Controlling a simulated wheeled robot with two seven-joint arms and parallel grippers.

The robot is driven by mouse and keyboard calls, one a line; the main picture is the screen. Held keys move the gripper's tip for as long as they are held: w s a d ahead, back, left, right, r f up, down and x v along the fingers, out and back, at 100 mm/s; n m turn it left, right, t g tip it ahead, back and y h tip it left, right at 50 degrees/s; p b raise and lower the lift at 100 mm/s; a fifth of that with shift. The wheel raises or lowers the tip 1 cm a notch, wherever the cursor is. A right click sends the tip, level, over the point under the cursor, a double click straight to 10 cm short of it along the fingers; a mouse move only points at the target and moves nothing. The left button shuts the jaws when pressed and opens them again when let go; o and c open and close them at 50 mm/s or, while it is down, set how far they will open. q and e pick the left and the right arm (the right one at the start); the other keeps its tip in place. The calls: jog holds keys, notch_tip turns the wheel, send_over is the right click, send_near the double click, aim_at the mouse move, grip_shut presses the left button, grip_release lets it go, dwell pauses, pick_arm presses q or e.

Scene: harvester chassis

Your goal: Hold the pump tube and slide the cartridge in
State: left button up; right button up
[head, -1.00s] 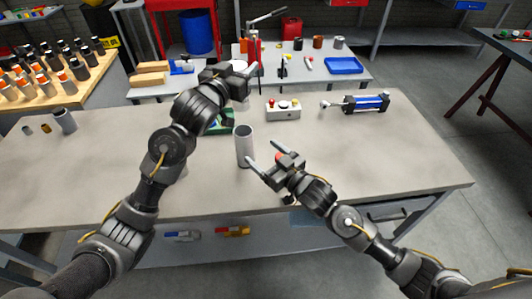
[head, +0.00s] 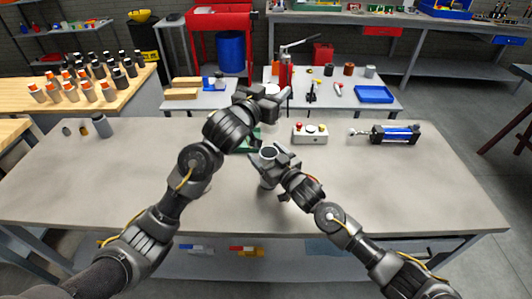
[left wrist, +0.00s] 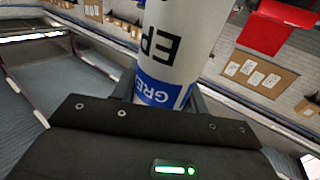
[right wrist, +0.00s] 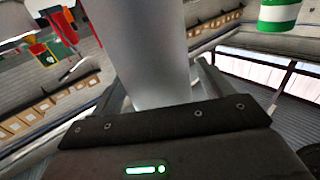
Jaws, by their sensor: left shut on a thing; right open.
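The grey pump tube (head: 266,183) stands upright on the bench, its round open top facing up. My right gripper (head: 264,164) is at the tube's upper part, with open fingers on either side of it. In the right wrist view the tube (right wrist: 140,50) fills the space between the fingers; contact cannot be told. My left gripper (head: 279,95) is higher and behind the tube, shut on the white cartridge (left wrist: 182,45) with black lettering and a blue band. In the head view the cartridge is mostly hidden by the gripper.
A control box with buttons (head: 310,134) and a blue cylinder unit (head: 386,135) lie at the back right. A green item (head: 248,141) is partly hidden behind my arms. Small cylindrical parts (head: 101,126) stand at the left. The bench's front right is clear.

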jog(key=shift+w+a, duration=0.25)
jog(key=shift+w, duration=0.05)
jog(key=shift+c, duration=0.5)
jog(key=c, duration=1.4)
pick_arm(q)
jog(key=shift+s+f, duration=0.1)
jog(key=shift+f, duration=1.85)
